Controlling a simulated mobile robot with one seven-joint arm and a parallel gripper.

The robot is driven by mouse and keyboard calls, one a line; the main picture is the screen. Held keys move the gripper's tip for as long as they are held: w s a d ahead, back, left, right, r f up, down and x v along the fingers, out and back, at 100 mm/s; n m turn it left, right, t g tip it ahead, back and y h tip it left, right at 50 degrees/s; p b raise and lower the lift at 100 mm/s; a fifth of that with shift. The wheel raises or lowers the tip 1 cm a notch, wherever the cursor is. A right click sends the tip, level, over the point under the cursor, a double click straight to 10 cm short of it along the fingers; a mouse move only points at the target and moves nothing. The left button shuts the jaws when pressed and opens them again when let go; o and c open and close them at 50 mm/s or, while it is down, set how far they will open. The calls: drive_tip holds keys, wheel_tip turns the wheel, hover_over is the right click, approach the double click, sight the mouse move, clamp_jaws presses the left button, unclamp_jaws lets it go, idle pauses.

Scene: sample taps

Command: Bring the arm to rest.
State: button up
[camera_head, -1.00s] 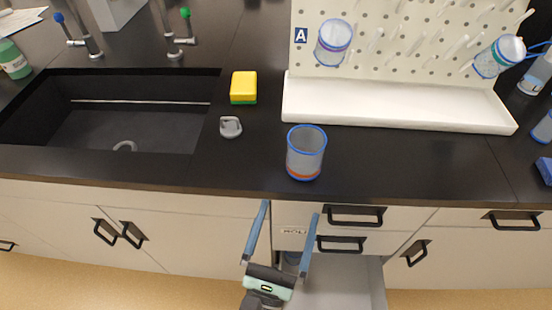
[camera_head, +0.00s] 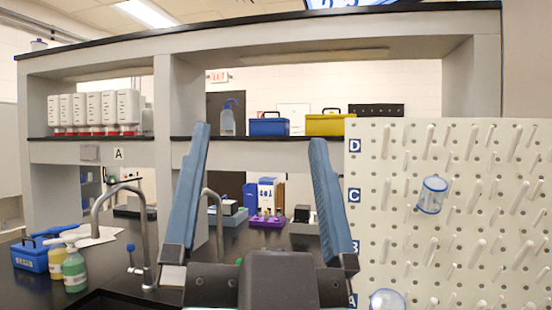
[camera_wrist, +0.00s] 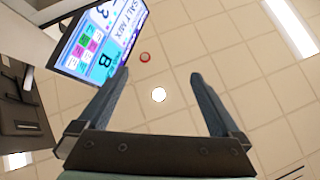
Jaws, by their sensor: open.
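My gripper (camera_head: 263,185) is open and empty, with its two blue fingers pointing up in front of the shelf in the head view. In the wrist view my gripper (camera_wrist: 160,95) also shows open, with only the ceiling (camera_wrist: 190,45) and a lit screen (camera_wrist: 103,38) beyond it. Nothing is between the fingers.
A white pegboard (camera_head: 375,215) with a clear cup (camera_head: 432,195) on its pegs stands at the right. Two taps (camera_head: 147,235) rise at the sink (camera_head: 110,300). Green and yellow bottles (camera_head: 75,268) and a blue box (camera_head: 30,255) stand at the left. A shelf unit (camera_head: 185,95) spans the back.

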drive_tip(key=shift+s+d+r+n+h, duration=0.3)
drive_tip(key=shift+s+r+n+h, duration=0.1)
drive_tip(key=shift+s+r, duration=0.15)
drive_tip(key=shift+s+d+r+n+h, duration=0.3)
drive_tip(key=shift+s+r+n, duration=0.1)
drive_tip(key=shift+s+r, duration=0.1)
